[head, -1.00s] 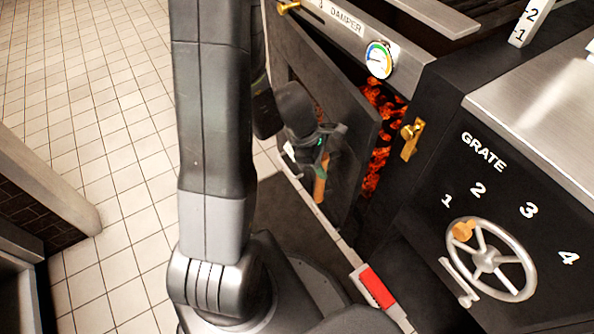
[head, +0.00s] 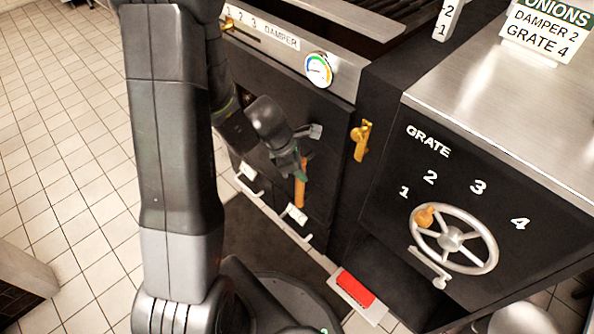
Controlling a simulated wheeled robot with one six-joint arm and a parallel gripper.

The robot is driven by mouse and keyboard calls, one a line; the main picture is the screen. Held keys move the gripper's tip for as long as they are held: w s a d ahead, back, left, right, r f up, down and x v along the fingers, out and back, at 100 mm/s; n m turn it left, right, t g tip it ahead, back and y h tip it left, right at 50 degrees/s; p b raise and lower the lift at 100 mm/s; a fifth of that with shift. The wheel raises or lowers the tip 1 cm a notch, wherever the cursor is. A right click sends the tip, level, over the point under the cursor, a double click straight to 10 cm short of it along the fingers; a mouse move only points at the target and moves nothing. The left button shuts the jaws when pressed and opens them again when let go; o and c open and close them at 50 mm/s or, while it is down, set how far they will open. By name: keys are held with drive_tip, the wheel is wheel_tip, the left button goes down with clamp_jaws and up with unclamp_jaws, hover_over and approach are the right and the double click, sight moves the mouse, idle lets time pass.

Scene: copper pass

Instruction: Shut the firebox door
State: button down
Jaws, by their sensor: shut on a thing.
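The black firebox door (head: 325,165) now lies flat, or nearly flat, against the oven front, and no glowing coals show past its edge. I cannot tell whether a thin gap is left. My gripper (head: 297,165) is at the door's face, shut on the door's copper-coloured handle (head: 300,191), whose lower end shows below the jaws. The gripper and arm hide part of the door. A brass latch (head: 361,140) is on the frame just right of the door edge.
A damper panel with a dial gauge (head: 318,69) runs above the door. Right of it are a grate wheel (head: 452,239) and a sign (head: 547,30) reading "DAMPER 2, GRATE 4". Tiled floor (head: 62,170) is clear at left.

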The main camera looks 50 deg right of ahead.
drive_tip(key=c, duration=1.4)
unclamp_jaws()
drive_tip(key=shift+s+d+r, duration=0.1)
drive_tip(key=shift+s+d, duration=0.2)
drive_tip(key=shift+d, duration=0.1)
drive_tip(key=shift+o, duration=0.2)
drive_tip(key=shift+a, duration=0.1)
drive_tip(key=p+v, duration=0.5)
drive_tip(key=v, duration=0.9)
drive_tip(key=shift+p, duration=0.4)
drive_tip(key=shift+s, duration=0.1)
drive_tip(key=b+x, duration=0.5)
drive_tip(key=x, duration=0.9)
drive_tip(key=shift+w+b, duration=0.3)
drive_tip(key=shift+b, duration=0.1)
